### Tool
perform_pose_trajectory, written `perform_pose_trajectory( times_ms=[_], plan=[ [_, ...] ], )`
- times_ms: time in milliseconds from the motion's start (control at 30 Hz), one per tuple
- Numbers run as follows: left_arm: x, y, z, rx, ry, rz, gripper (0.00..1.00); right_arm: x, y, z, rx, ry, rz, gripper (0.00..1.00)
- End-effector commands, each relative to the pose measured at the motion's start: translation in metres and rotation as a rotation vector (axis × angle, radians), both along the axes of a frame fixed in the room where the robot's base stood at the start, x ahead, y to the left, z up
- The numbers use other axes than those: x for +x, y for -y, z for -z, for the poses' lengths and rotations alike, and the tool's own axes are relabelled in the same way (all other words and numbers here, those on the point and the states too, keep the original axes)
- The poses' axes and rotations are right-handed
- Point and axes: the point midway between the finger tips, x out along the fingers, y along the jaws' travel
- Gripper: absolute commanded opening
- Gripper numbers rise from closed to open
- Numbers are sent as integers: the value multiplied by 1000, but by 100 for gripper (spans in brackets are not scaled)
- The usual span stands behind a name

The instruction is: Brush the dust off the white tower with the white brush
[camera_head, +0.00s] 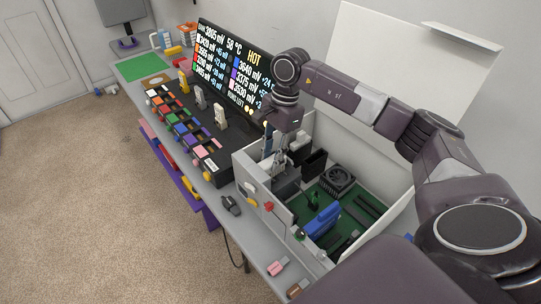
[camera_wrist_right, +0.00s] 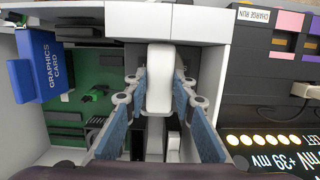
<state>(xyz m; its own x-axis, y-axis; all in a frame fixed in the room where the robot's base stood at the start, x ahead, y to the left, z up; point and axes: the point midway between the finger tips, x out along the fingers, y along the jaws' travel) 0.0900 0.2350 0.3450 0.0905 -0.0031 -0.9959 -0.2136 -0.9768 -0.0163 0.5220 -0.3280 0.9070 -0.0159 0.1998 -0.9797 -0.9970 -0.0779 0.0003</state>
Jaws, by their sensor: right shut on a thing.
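The white tower (camera_head: 252,172) is an open-topped white case with a green board inside, on the right half of the bench. My right gripper (camera_head: 276,160) points down at its left corner. In the right wrist view, my right gripper (camera_wrist_right: 160,90) has its blue fingers on either side of a pale, rounded white piece, which looks like the white brush (camera_wrist_right: 159,62). It is shut on this piece. The brush's lower end is hidden, so I cannot tell whether it touches the tower. No dust is clearly visible. My left gripper is out of view.
A blue graphics card (camera_head: 321,222) and a dark fan (camera_head: 337,180) sit inside the tower. A black display (camera_head: 232,62) and a panel of coloured blocks (camera_head: 182,128) stand to the left. Small parts, including a pink block (camera_head: 277,267), lie at the bench's front edge.

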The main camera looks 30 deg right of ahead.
Motion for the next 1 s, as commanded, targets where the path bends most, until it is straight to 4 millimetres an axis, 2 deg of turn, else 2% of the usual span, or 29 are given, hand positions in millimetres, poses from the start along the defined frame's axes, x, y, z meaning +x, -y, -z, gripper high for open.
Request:
perform_pose_trajectory(
  times_ms=[200,533,1000],
  plan=[
    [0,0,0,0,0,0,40,-12,1,-1,0,0,0,0],
    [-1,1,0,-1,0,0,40,-13,0,-2,1,0,0,0],
    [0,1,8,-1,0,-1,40,13,-2,1,1,1,0,0]
  ],
)
